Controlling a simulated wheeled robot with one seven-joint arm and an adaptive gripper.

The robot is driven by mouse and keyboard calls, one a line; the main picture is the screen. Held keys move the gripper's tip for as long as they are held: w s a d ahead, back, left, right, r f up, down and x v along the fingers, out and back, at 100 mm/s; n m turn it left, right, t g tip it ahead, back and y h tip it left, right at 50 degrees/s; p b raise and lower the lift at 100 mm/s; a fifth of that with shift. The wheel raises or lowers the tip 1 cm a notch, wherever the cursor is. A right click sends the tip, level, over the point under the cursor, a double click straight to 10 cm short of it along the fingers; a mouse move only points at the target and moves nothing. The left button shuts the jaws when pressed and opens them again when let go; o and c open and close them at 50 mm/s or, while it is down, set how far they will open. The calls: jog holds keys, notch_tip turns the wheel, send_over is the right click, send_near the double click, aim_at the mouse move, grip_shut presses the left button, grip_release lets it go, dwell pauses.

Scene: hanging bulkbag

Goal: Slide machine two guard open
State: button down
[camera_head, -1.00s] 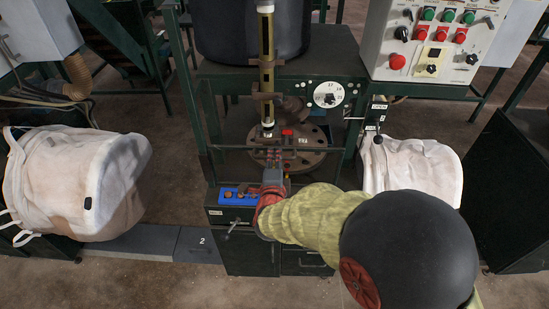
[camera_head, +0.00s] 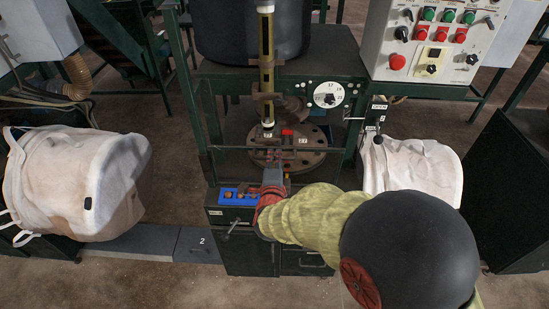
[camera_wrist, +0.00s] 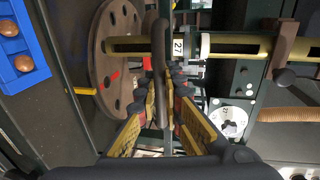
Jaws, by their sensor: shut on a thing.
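The machine two guard is a thin dark frame in front of the machine, with a horizontal bar (camera_head: 225,148) across it in the head view. In the wrist view a dark bar (camera_wrist: 160,55) runs upright between my fingers. My gripper (camera_wrist: 164,85) is shut on this bar, which I take to be part of the guard. The fingertips are small there, and the exact contact is hard to see.
Behind the bar stand a round flange plate (camera_head: 310,158) and a yellow-black upright tube (camera_head: 266,60). A control box (camera_head: 430,45) is at upper right. White bags hang at left (camera_head: 75,180) and right (camera_head: 415,168). A grey floor plate (camera_head: 200,243) is marked 2.

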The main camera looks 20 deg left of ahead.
notch_tip(320, 180, up, 39)
jog(key=p, duration=1.8)
jog(key=shift+p, duration=0.3)
jog(key=shift+f, duration=0.15)
jog(key=c, duration=1.9)
grip_release()
jog(key=shift+s, duration=0.1)
jog(key=v, duration=1.2)
